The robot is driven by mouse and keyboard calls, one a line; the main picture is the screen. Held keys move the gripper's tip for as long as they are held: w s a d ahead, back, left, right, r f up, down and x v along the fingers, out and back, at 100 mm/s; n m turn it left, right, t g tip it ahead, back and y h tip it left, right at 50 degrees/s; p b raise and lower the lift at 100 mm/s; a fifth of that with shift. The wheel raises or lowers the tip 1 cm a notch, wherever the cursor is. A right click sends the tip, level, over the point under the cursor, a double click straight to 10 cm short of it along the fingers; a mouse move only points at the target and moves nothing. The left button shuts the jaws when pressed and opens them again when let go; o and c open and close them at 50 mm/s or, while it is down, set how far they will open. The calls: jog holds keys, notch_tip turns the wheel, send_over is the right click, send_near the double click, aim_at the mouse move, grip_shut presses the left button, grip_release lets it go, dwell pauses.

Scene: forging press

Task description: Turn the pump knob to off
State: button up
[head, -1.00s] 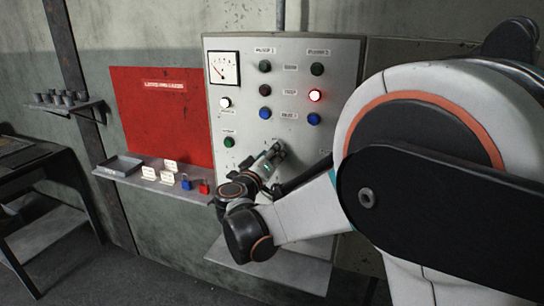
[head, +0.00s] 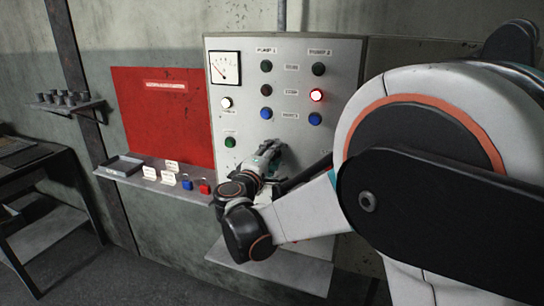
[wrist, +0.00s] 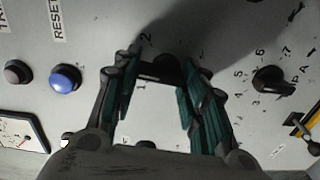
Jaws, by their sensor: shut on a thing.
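The pump knob (wrist: 158,69) is a dark knob on the grey control panel, with the marks 1 and 2 printed beside it. In the wrist view my gripper (wrist: 162,62) has its teal-padded fingers on either side of the knob and is shut on it. The fingers partly cover the knob and its markings, so I cannot read its setting. In the head view my gripper (head: 270,153) is at the lower middle of the panel (head: 225,180), and my gripper and wrist hide the knob.
A second black knob (wrist: 273,80) with numbers around it sits to the right in the wrist view. A blue button (wrist: 65,78) is to the left. A lit red lamp (head: 316,95) glows on the panel. A shelf (head: 150,181) with tags and padlocks stands left.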

jog(key=shift+n, duration=0.5)
jog(key=o, duration=1.1)
jog(key=shift+a, duration=0.1)
jog(key=shift+c, duration=0.2)
jog(key=v, duration=1.2)
